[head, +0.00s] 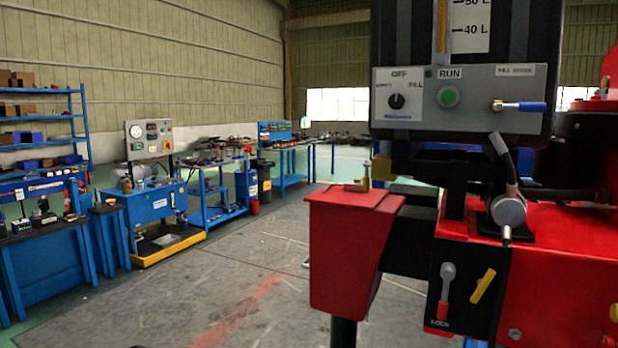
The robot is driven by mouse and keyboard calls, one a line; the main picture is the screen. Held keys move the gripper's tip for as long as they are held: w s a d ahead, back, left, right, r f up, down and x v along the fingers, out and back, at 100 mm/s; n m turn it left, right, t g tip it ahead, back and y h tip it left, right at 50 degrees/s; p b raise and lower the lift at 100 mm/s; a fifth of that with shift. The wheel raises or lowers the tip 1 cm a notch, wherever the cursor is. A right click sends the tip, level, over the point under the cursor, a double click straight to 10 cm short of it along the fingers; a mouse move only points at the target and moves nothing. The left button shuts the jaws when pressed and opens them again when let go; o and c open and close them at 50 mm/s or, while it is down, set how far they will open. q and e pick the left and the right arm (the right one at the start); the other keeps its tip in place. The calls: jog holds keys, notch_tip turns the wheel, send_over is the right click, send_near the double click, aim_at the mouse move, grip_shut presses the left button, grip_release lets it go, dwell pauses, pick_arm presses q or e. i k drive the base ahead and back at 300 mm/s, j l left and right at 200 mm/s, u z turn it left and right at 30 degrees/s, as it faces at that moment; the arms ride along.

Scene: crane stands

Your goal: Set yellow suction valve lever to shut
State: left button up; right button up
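A short yellow lever (483,285) sits on a black panel (460,297) at the lower right of the head view. It is slanted, its upper end to the right. I can read no label beside it, so I cannot tell for sure that it is the suction valve lever. Another small yellow part (382,168) stands behind the red tank (350,250), near a brass fitting (367,172). Neither of my grippers shows in this view.
A grey lever with a red end (443,290) labelled LOCK is left of the yellow lever. Above are a control box with a selector knob (397,101), a green RUN button (448,96) and a blue-handled lever (520,106). Blue workbenches (160,205) stand left; open floor lies between.

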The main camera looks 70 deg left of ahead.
aim_at(366, 180)
jog(key=u, duration=1.9)
jog(key=j+u, duration=0.1)
jog(key=u, duration=0.35)
jog(key=i+j+u, duration=0.1)
jog(key=u, duration=0.3)
jog(key=i+u, duration=0.1)
jog(key=u, duration=0.35)
jog(key=i+j+u, duration=0.25)
jog(key=i+u, duration=0.25)
jog(key=i, duration=0.2)
jog(key=i+z, duration=0.2)
jog(key=z, duration=0.15)
jog(key=i+z, duration=0.2)
jog(key=z, duration=0.2)
jog(key=i+z, duration=0.15)
jog(key=z, duration=0.2)
